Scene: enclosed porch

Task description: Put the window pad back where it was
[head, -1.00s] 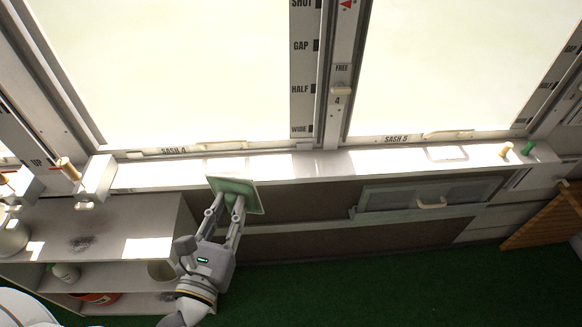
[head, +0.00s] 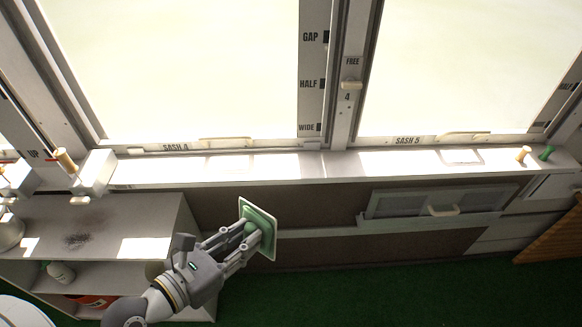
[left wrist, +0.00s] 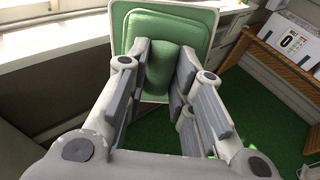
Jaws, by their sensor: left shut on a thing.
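The window pad (head: 262,217) is a square pale plate with a green raised back and a green grip block. My left gripper (head: 240,236) is shut on its green block and holds it in the air, in front of the brown wall below the sill. In the head view the pad is tilted, its green side turned toward the gripper. In the left wrist view the pad (left wrist: 168,42) fills the top middle, with the fingers (left wrist: 160,80) on both sides of its block. The pad's front face is hidden. My right gripper is not in view.
The white sill (head: 300,168) runs under the windows marked SASH 4 and SASH 5, with a square outline (head: 460,157) near its right end. A shelf unit (head: 130,225) with a dark smudge stands at left. A wall vent (head: 435,200) is right. Green floor lies below.

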